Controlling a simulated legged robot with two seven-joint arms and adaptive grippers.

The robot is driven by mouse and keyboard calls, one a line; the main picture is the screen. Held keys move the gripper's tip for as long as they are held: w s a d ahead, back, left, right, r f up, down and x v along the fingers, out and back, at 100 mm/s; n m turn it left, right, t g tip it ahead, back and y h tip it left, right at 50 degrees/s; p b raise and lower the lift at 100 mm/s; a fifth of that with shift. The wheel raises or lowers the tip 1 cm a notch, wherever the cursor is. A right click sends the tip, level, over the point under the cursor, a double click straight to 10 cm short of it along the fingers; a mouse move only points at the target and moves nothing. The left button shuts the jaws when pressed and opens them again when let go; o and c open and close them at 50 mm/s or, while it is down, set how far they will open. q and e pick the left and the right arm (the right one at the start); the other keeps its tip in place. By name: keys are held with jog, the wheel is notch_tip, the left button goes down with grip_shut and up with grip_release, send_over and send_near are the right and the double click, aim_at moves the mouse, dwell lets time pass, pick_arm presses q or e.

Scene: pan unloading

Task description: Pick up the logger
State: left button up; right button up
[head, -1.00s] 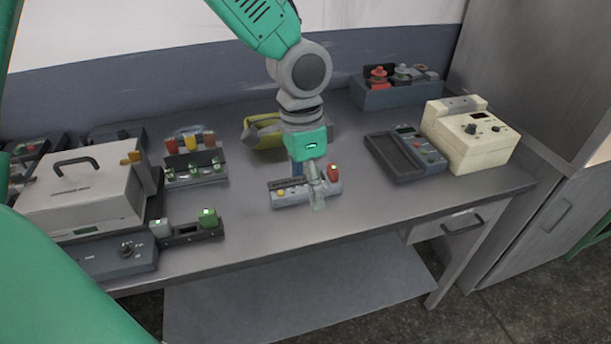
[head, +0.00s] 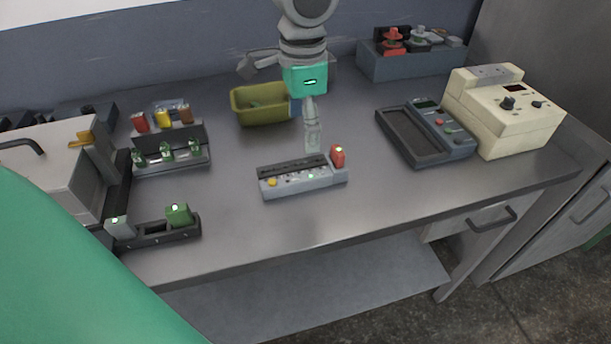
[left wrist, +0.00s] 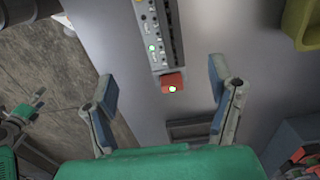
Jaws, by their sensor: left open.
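I take the logger to be the small red block (head: 338,156) with a lit green light. It stands upright at the right end of a grey dock (head: 290,188) in the middle of the table. In the left wrist view the red logger (left wrist: 172,82) lies between my two spread fingers, clear of both. My left gripper (head: 312,142) is open and empty, just behind and left of the logger in the head view; it also shows in the left wrist view (left wrist: 162,88).
A yellow-green bin (head: 240,108) is behind the dock. A dark tray device (head: 388,122) and a cream box (head: 525,130) stand on the right. A rack with coloured parts (head: 180,160) and a holder with a green block (head: 180,213) are on the left. Bare table surrounds the dock.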

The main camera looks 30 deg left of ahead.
aim_at(302, 170)
pick_arm(q)
jog(key=f, duration=0.4)
jog(key=a+f, duration=0.1)
jog(key=f, duration=0.1)
jog(key=shift+s+f+b, duration=0.2)
jog(key=shift+f+b, duration=0.05)
jog(key=shift+b, duration=0.15)
jog(key=f, duration=0.5)
jog(key=shift+w+d+f+b, duration=0.2)
jog(key=shift+d+b, duration=0.1)
jog(key=shift+a+f, duration=0.1)
jog(key=shift+f, duration=0.15)
jog(key=shift+a, duration=0.15)
jog(key=shift+c, duration=0.8)
jog(key=c, duration=1.4)
